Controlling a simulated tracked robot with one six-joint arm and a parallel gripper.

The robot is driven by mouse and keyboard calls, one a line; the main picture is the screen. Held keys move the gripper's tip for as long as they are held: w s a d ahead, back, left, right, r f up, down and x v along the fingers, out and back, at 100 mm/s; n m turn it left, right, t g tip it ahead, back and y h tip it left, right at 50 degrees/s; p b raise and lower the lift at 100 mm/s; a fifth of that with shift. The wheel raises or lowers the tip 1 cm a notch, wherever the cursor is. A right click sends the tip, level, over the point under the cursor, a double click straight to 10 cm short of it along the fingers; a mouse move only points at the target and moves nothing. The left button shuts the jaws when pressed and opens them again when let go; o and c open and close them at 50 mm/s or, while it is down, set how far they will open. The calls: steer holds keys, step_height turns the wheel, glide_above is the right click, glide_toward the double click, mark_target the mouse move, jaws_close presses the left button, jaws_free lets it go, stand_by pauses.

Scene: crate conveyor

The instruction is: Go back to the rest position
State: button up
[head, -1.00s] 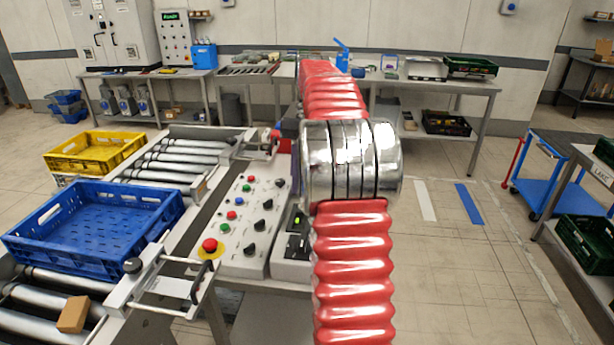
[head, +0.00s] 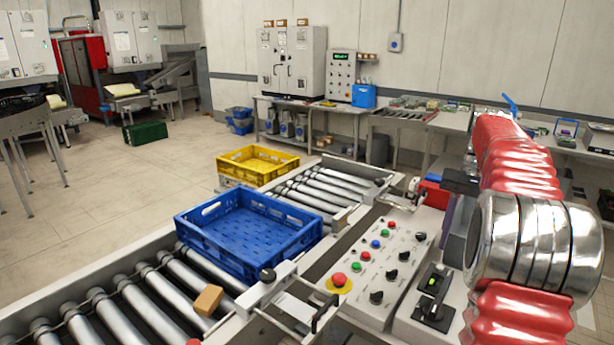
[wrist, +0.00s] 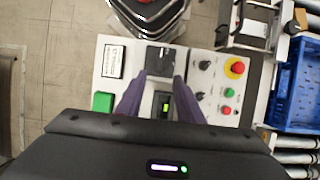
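In the wrist view my gripper (wrist: 163,78) has its two purple fingers spread apart, with no object visibly held between them. They are over the control box with the black switch and green light (wrist: 166,105). In the head view my red-sleeved arm hangs at the right, over the control desk's right end. Its wrist hides most of the gripper there. The switch box (head: 432,295) shows just left of my arm. The button panel (head: 385,255), with coloured buttons, black knobs and a red emergency stop (head: 339,280), stands left of it.
A blue crate (head: 290,243) sits on the roller conveyor (head: 140,290), with a small brown block (head: 208,300) in front. A yellow crate (head: 228,173) stands behind it. A metal bracket (head: 290,310) juts out beside the panel. Open floor (head: 100,195) lies at the left.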

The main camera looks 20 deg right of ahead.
step_height(320, 180, down, 7)
steer(key=a+n+t+h, duration=0.2)
steer(key=a, duration=0.1)
steer(key=s+a+n+t, duration=0.3)
steer(key=s+a, duration=0.4)
steer(key=a, duration=0.7)
steer(key=s+a+n+t+h, duration=0.1)
steer(key=s+a+n+t, duration=0.2)
steer(key=a, duration=1.2)
steer(key=shift+s+a+r+n+h, duration=0.25)
steer(key=shift+s+n, duration=0.95)
steer(key=shift+s, duration=0.75)
